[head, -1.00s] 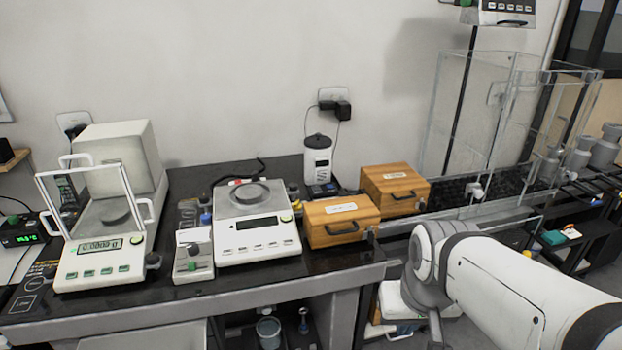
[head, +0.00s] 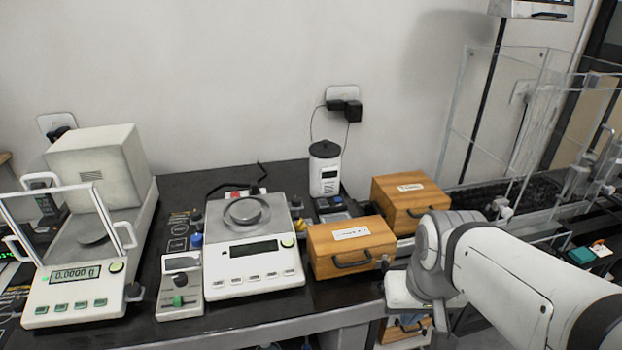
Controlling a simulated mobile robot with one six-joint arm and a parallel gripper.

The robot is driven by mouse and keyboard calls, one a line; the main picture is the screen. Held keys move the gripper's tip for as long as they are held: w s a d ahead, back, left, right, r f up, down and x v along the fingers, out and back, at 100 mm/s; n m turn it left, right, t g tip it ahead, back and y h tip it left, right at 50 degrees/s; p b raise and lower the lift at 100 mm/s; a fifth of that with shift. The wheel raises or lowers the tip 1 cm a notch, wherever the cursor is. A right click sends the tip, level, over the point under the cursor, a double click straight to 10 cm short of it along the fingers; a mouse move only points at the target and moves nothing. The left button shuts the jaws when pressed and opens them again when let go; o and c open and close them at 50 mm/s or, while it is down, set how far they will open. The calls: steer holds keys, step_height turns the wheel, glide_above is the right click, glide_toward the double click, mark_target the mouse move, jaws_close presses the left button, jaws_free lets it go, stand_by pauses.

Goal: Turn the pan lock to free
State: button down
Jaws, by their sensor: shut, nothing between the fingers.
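The left balance (head: 76,300) has a white body, a lit display reading 0.0000 g and a clear draft shield. The second balance (head: 254,264) has a round metal pan (head: 246,212) and a blank display. I cannot tell which of these controls is the pan lock, nor read its position.
Two wooden boxes (head: 350,247) (head: 409,203) stand right of the second balance, near my arm. Clear panels rise at the right. The dark table (head: 262,313) is free along its front edge.

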steer(key=w+a+r+n+y, duration=0.15)
steer(key=w+n, duration=0.25)
steer(key=w, duration=0.5)
steer(key=w+a+r+n+y, duration=0.1)
steer(key=w+a+n, duration=0.2)
steer(key=w, duration=0.6)
steer(key=n+g+y+p, duration=0.1)
steer(key=n+y+p, duration=0.1)
steer(key=n, duration=0.6)
glide_toward(304, 229)
steer(key=f, duration=0.1)
steer(key=d+f, duration=0.1)
steer(key=f, duration=0.2)
steer(key=shift+s+d+f, duration=0.15)
steer(key=shift+d+f, duration=0.2)
steer(key=shift+f, duration=0.05)
steer(key=a, duration=0.3)
steer(key=shift+w+f+p, duration=0.3)
steer(key=shift+w+f, duration=0.1)
steer(key=shift+w+a, duration=0.15)
steer(key=shift+a, duration=0.4)
steer(key=shift+d+f, duration=0.1)
steer(key=shift+d, duration=0.05)
